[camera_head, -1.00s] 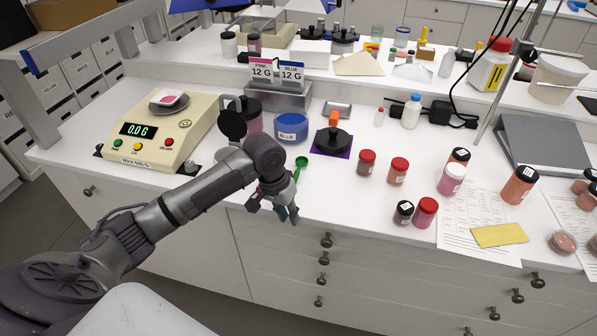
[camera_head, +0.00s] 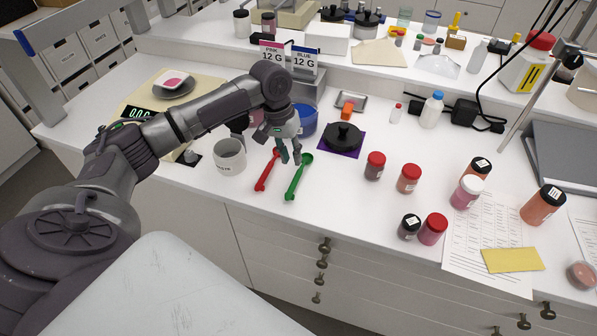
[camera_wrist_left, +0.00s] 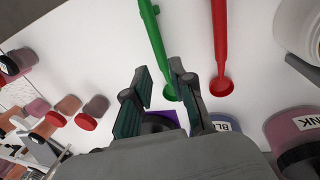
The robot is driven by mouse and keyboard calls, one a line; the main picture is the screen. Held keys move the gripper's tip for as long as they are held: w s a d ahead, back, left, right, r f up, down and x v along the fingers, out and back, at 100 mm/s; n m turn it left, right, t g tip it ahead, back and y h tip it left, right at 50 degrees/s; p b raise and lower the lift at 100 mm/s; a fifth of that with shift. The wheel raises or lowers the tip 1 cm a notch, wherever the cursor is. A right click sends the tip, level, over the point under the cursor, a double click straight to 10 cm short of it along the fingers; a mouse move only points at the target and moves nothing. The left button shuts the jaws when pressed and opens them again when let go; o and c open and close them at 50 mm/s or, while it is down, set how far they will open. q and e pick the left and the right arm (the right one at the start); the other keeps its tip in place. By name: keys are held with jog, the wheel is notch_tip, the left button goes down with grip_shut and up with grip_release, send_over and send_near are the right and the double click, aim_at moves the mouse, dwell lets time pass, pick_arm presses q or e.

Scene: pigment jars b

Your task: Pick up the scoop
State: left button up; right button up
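A green scoop (camera_head: 297,178) and a red scoop (camera_head: 267,170) lie side by side on the white bench near its front edge. My left gripper (camera_head: 289,156) is over the bowl ends of the scoops, pointing down, open and empty. In the left wrist view the green scoop (camera_wrist_left: 157,42) runs between the two spread fingers (camera_wrist_left: 162,78), its bowl end partly at the right finger. The red scoop (camera_wrist_left: 220,45) lies to the right, outside the fingers. Contact with the bench cannot be told. My right gripper is not in view.
A white cup (camera_head: 229,157) stands left of the scoops. A blue jar (camera_head: 306,120) is behind the gripper, and a black-lidded item (camera_head: 344,136) on a purple square is to the right. Several red-capped jars stand farther right. The bench front right of the green scoop is clear.

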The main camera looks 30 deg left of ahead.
aim_at(297, 173)
pick_arm(q)
jog(key=shift+w+d+f, duration=0.15)
jog(key=shift+w+f, duration=0.05)
jog(key=shift+f, duration=0.35)
jog(key=shift+w+d+f, duration=0.1)
jog(key=shift+w+f, duration=0.1)
jog(key=shift+f, duration=0.3)
notch_tip(297, 173, down, 2)
jog(key=shift+w+d+f+p, duration=0.1)
jog(key=shift+d+f+p, duration=0.1)
jog(key=shift+p, duration=0.6)
notch_tip(297, 173, down, 2)
jog(key=shift+d+f, duration=0.15)
jog(key=shift+w+f, duration=0.1)
jog(key=shift+f, duration=0.2)
jog(key=shift+c, duration=0.5)
grip_shut()
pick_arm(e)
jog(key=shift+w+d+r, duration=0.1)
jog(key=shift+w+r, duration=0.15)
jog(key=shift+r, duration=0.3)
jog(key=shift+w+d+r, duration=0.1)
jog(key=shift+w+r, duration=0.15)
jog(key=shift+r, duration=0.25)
